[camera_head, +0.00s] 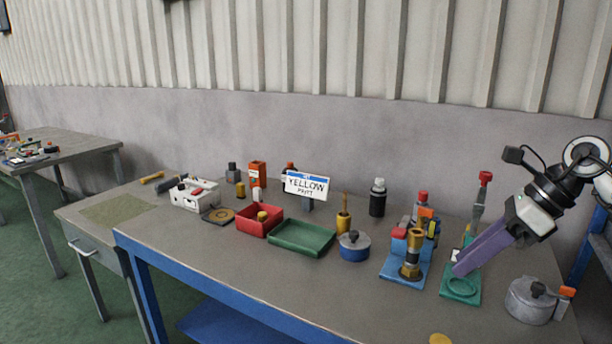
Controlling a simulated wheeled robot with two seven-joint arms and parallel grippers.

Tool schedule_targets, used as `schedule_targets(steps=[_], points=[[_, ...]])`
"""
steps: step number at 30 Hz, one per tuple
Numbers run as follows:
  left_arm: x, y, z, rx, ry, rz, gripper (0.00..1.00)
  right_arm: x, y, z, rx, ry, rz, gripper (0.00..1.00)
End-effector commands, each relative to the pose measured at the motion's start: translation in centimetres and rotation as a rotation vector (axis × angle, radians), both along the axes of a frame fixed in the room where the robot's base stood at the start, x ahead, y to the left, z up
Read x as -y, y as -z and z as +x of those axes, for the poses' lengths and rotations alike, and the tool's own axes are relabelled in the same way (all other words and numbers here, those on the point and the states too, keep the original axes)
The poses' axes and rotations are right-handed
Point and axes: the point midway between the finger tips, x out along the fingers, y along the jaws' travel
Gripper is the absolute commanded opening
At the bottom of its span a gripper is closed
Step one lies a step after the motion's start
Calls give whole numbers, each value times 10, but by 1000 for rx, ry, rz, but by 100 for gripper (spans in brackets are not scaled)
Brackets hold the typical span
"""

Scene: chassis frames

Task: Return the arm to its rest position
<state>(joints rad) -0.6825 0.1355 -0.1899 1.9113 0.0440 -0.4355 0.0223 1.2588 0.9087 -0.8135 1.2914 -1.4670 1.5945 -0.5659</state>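My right arm comes in from the right edge, and its gripper (459,268) points down and left with long purple fingers. The fingertips show just above or in front of a green base with a ring (462,287); I cannot tell whether they touch it. The fingers overlap in this view, so the gap between them is hidden, and I see nothing clearly held. My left gripper is not in view.
Close by stand a blue base with a brass fitting (411,262), a red-topped tool (482,195) and a grey lidded pot (530,301).

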Motion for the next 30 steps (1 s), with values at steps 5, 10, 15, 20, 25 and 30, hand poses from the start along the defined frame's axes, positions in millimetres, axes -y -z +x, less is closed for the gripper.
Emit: schedule_targets(steps=[5, 10, 15, 20, 25, 30], points=[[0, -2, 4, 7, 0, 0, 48, -67, 29, -1, -28, -20, 195, 31], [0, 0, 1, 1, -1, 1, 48, -163, 57, -16, -128, 24, 558, 31], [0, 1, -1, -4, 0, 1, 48, -234, 67, -34, -336, 235, 1033, 31], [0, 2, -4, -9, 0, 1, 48, -245, 88, -37, -599, 581, 1433, 31], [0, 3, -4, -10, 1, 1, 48, -215, 157, -48, -912, 1096, 1759, 31], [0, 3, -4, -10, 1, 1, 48, -173, 263, -99, -1208, 1714, 1934, 31]])
